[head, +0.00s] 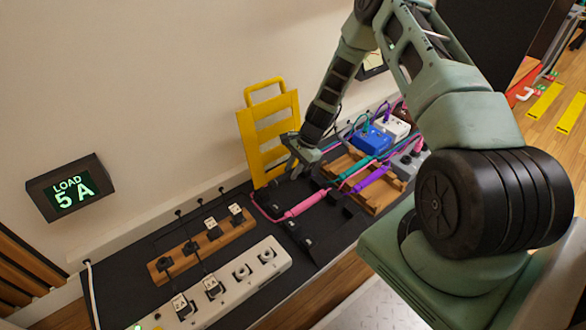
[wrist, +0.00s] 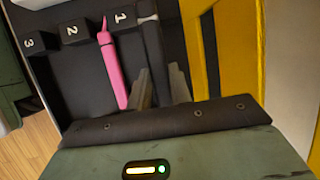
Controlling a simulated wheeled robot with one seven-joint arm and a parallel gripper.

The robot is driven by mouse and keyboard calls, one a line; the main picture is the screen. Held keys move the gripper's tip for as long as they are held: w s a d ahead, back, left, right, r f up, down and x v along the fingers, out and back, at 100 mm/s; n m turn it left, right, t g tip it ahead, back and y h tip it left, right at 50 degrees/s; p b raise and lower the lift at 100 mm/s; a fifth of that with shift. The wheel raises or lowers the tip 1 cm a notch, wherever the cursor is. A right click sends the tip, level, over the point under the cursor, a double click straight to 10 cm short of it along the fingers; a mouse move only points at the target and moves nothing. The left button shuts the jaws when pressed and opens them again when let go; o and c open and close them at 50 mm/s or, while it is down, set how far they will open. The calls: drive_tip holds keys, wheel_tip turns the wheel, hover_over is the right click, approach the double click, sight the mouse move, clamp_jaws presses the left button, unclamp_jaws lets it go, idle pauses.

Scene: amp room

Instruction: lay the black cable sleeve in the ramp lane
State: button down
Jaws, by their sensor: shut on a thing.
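The black cable sleeve (wrist: 152,45) shows in the wrist view between the two fingers of my gripper (wrist: 158,88), which is shut on it. It runs lengthwise beside the block marked 1, on the dark ramp surface; I cannot tell whether it rests there or is held just above. In the head view my gripper (head: 295,171) is low at the ramp's far end, by the yellow frame, and hides most of the sleeve. A pink sleeve (wrist: 112,62) lies in the lane between blocks 1 and 2. It also shows in the head view (head: 306,204).
A yellow frame (head: 268,135) stands close behind my gripper. Teal (head: 357,170) and purple (head: 371,180) sleeves lie on a wooden rack to the right, before several pedals. A white power strip (head: 235,279) and a wooden plug strip (head: 205,247) are at left.

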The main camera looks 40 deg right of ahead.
drive_tip(key=shift+f+b, duration=1.5)
drive_tip(key=shift+f, duration=0.35)
drive_tip(key=shift+f+b, duration=0.8)
drive_tip(key=shift+f, duration=1.1)
drive_tip(key=c, duration=1.2)
unclamp_jaws()
drive_tip(key=p+v, duration=0.8)
drive_tip(key=v, duration=0.9)
drive_tip(key=shift+r, duration=0.2)
